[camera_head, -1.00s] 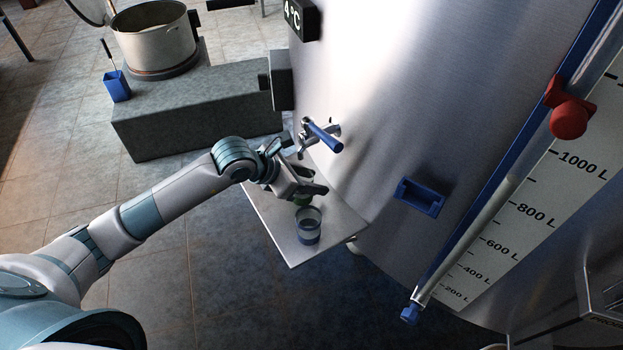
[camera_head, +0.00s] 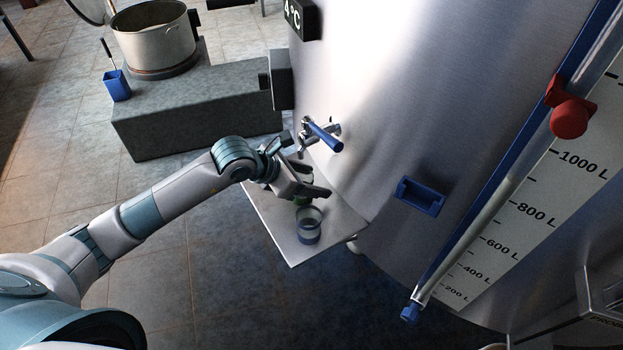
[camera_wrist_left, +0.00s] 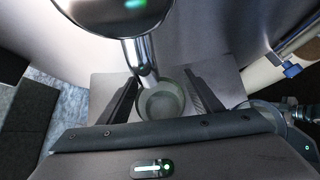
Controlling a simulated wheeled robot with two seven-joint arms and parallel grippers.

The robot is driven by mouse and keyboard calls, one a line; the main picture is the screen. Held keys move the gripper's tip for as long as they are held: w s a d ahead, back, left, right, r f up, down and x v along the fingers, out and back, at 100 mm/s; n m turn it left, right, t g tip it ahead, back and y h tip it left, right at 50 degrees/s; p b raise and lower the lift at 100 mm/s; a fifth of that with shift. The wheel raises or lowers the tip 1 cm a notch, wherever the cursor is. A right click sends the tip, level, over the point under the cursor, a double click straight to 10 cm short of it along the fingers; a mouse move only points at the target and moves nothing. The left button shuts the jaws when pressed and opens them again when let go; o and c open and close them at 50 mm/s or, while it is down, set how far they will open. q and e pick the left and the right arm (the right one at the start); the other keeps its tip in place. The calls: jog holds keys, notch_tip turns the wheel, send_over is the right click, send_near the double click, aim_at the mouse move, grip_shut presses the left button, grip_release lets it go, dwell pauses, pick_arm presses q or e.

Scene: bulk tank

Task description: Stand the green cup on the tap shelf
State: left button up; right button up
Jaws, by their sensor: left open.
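The green cup (camera_head: 302,200) is on the metal tap shelf (camera_head: 282,236) and mostly hidden by my left gripper (camera_head: 311,191) in the head view. In the left wrist view the round, open-topped cup (camera_wrist_left: 161,101) sits between the two dark fingers of the left gripper (camera_wrist_left: 164,92), with gaps at the sides. The left gripper is open around it. The cup looks upright, with the shelf (camera_wrist_left: 226,78) behind it. The tap (camera_head: 322,136) with its blue handle is on the tank wall above the shelf. My right gripper is not in view.
A clear cup with a blue-grey band (camera_head: 308,226) stands on the shelf just in front of the green cup. The large steel tank (camera_head: 420,110) rises behind, with a blue bracket (camera_head: 420,196). A grey block (camera_head: 200,110) carries a pot (camera_head: 155,42) at back left.

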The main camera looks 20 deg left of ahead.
pick_arm(q)
jog(key=shift+b+v, duration=0.3)
jog(key=shift+v, duration=0.7)
jog(key=b+v, duration=0.1)
jog(key=v, duration=0.9)
jog(key=shift+b, duration=0.35)
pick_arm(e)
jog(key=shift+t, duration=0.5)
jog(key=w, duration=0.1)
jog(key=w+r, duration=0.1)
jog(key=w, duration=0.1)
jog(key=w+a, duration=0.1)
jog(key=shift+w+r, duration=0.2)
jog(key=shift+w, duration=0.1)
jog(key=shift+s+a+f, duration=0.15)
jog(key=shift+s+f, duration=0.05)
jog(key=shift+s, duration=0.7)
